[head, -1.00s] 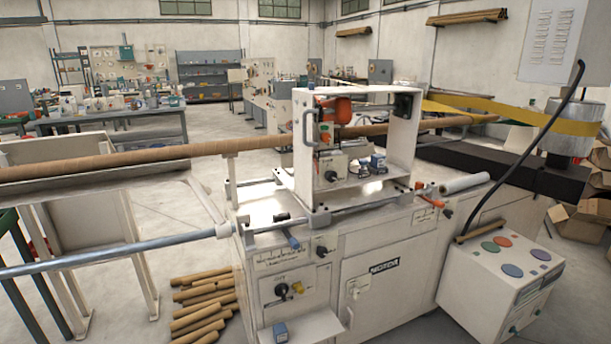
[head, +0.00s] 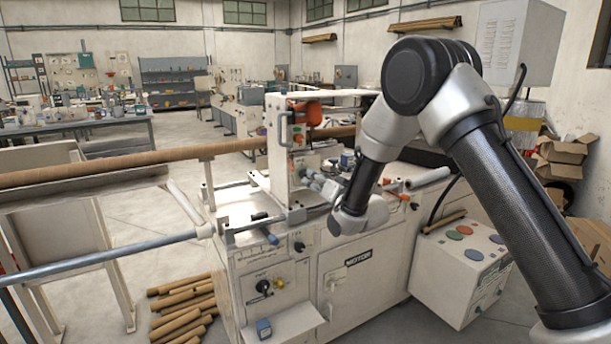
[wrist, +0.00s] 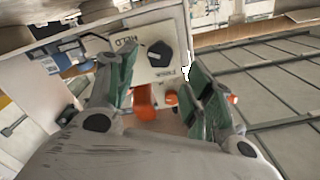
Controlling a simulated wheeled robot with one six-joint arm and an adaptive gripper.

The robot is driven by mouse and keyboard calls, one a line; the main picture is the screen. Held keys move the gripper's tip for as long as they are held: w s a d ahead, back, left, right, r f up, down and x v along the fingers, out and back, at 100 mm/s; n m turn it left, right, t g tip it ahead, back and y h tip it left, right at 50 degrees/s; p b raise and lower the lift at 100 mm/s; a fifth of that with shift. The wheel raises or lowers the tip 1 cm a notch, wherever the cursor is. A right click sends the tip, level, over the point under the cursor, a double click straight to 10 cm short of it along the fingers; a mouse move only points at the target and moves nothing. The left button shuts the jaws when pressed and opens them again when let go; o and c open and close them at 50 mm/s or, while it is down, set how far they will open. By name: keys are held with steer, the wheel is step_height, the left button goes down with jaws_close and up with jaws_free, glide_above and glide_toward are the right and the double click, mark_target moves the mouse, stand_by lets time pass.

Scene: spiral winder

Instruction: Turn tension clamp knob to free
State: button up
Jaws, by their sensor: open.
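The tension clamp knob (wrist: 160,53) is black and faceted, on a pale panel (wrist: 148,33) in the wrist view. A "HELD" label shows upside down to the knob's left. Smaller lettering below it is hard to read. My gripper (wrist: 157,64) is open, with one green-lined finger on each side of the knob in the picture. I see no clear contact, and the depth between fingertips and knob is hard to judge. In the head view my gripper (head: 318,183) reaches into the upright white frame (head: 278,150) and hides the knob.
An orange part (wrist: 145,101) shows between the fingers, and another orange spot lies beside the right finger. In the head view, a red-orange part (head: 306,114) sits high on the frame. The lower cabinet has another dark knob (head: 263,287). A long cardboard tube (head: 120,165) crosses the left.

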mark_target(304, 174)
steer(key=x, duration=0.7)
steer(key=shift+w+a, duration=0.15)
steer(key=shift+w, duration=0.15)
steer(key=c, duration=1)
